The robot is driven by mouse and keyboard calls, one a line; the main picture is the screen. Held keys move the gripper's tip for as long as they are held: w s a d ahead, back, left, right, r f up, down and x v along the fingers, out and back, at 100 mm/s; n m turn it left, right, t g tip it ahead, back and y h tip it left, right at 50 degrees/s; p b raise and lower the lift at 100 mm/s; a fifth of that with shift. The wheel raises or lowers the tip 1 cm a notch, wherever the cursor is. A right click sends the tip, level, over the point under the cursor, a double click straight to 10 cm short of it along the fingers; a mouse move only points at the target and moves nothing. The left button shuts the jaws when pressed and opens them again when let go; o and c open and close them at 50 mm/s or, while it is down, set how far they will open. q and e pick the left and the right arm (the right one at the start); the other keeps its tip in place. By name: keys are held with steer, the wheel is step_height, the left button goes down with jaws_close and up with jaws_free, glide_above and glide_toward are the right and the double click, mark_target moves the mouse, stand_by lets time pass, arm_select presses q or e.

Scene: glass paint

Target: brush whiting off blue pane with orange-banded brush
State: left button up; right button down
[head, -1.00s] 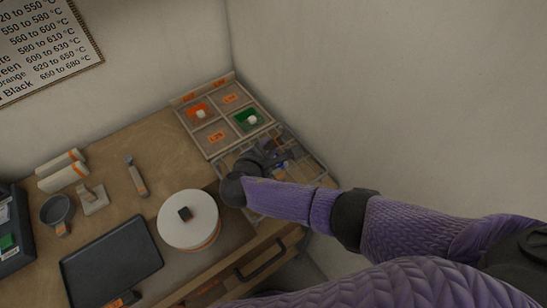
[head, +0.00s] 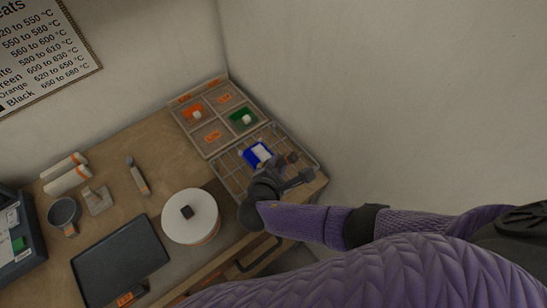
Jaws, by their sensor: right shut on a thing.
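The blue pane (head: 250,160) lies on the wire rack (head: 231,181) at the right end of the bench. A white patch, which looks like whiting, covers part of its middle. My right gripper (head: 292,170) is at the pane's lower right, over the rack, and is shut on a small brownish thing (head: 291,157) that looks like part of the brush. Its orange band cannot be made out, and my gripper hides most of it. My left gripper is not in view.
A divided tray (head: 208,120) with orange and green panes adjoins the rack. A round white turntable (head: 190,222), a dark tray (head: 120,262), a slim orange-marked tool (head: 138,177), a dark cup (head: 63,212) and white rolls (head: 66,178) stand left. Walls close off the back and right.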

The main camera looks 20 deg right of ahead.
steer(key=shift+r+p, duration=0.5)
steer(key=shift+r, duration=0.05)
steer(key=w+b, duration=0.1)
steer(key=w, duration=0.1)
steer(key=w+b, duration=0.1)
steer(key=w, duration=0.1)
steer(key=w+b, duration=0.2)
steer(key=shift+d+f, duration=0.1)
steer(key=shift+f, duration=0.2)
steer(key=shift+w+r, duration=0.1)
steer(key=shift+w, duration=0.2)
steer(key=shift+w+r, duration=0.1)
steer(key=shift+r, duration=0.1)
steer(key=shift+f, duration=0.25)
